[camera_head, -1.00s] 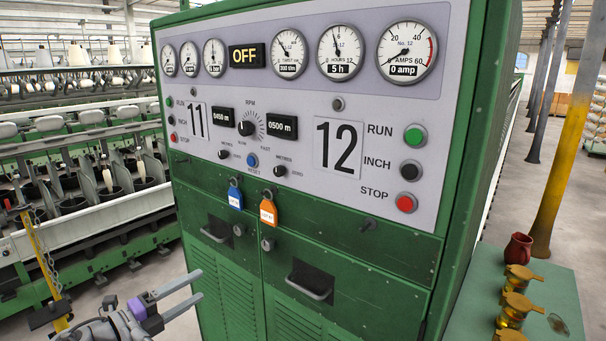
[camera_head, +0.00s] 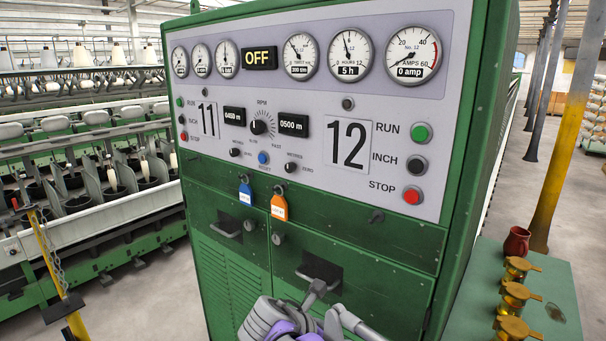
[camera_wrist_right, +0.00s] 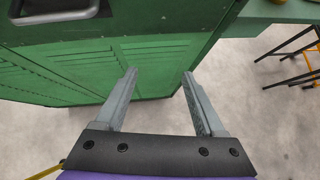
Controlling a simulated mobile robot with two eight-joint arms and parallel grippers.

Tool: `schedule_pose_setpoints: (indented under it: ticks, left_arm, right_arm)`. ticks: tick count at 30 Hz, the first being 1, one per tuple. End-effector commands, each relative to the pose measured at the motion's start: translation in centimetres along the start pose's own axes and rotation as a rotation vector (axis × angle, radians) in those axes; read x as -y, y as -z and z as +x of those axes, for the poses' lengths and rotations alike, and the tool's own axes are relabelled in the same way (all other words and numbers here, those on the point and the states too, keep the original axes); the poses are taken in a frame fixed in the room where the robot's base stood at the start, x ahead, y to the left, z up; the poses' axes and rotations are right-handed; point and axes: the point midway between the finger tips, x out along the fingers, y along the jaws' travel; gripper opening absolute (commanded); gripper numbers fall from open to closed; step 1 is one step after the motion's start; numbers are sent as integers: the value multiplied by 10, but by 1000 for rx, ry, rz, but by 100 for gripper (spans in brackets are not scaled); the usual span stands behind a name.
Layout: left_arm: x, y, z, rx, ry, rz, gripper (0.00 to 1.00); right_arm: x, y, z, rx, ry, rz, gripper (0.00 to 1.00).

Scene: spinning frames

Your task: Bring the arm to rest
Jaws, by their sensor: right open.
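My right gripper (camera_wrist_right: 160,74) is open and empty in the right wrist view. Its two grey fingers stand apart in front of the green cabinet's lower doors, with bare floor below. In the head view the grey and purple end of an arm of mine shows at the bottom middle, in front of the cabinet's right door; whether its fingertips show there is unclear. The green cabinet (camera_head: 390,250) carries a light control panel (camera_head: 455,110) with a display (camera_head: 261,58) reading OFF. My left gripper is not in view.
Spinning machinery (camera_head: 85,215) fills the left. Open floor (camera_head: 150,300) lies between machinery and cabinet.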

Motion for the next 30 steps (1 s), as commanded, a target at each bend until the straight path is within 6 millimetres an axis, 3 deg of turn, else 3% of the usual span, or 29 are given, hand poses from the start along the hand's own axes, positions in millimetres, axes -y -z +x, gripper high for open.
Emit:
schedule_pose_setpoints:
  ticks: [1,6,12,15,21,30]
  left_arm:
    - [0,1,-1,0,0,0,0]
    - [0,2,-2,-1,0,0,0]
    - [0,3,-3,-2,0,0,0]
    - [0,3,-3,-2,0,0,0]
    - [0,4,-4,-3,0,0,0]
    - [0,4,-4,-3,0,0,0]
  right_arm:
    - [33,2,10,-60,10,170,71]
    - [119,32,30,-255,66,790,71]
    - [200,85,36,-447,200,1547,71]
    - [225,111,37,-521,277,1877,71]
    - [249,142,38,-608,391,2283,71]
    - [252,147,38,-624,414,2353,71]
